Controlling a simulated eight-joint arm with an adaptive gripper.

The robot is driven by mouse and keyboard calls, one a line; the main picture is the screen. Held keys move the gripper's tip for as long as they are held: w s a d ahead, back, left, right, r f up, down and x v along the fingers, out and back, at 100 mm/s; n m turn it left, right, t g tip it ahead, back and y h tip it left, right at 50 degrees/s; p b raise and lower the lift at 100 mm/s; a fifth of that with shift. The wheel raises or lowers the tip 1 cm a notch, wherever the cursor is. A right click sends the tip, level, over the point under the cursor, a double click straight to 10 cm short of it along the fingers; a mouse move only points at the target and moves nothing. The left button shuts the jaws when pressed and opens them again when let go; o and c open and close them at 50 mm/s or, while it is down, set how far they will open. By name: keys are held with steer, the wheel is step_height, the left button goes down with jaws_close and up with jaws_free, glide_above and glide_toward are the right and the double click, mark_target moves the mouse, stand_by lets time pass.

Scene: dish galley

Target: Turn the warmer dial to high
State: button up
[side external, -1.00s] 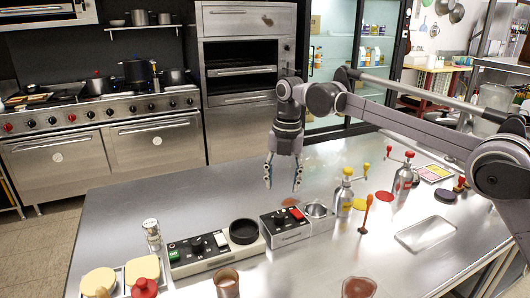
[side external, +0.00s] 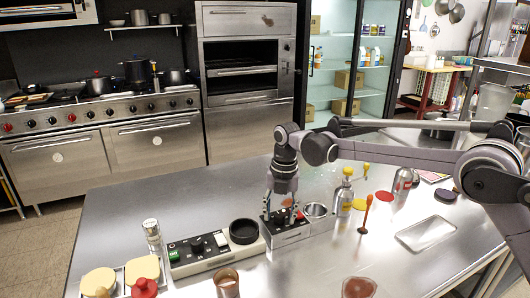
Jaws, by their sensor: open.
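My gripper (side external: 280,214) points straight down at the small metal control box (side external: 291,236) near the middle of the table. Its fingers are open, one on each side of the place where the box's black dial sits; the fingers mostly hide the dial, and I cannot tell whether they touch it. A red switch (side external: 300,215) is beside the right finger. To the left is a longer control box (side external: 205,262) with a black knob (side external: 197,244), a green switch (side external: 174,255) and a round black dish (side external: 243,231). I cannot read any dial setting.
A bottle with a yellow top (side external: 343,195) and a red-brown spoon-like tool (side external: 366,212) stand to the right. A metal tray (side external: 425,233) lies farther right. A copper-coloured cup (side external: 227,283) is in front. The table's back left is clear.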

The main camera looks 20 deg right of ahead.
jaws_close()
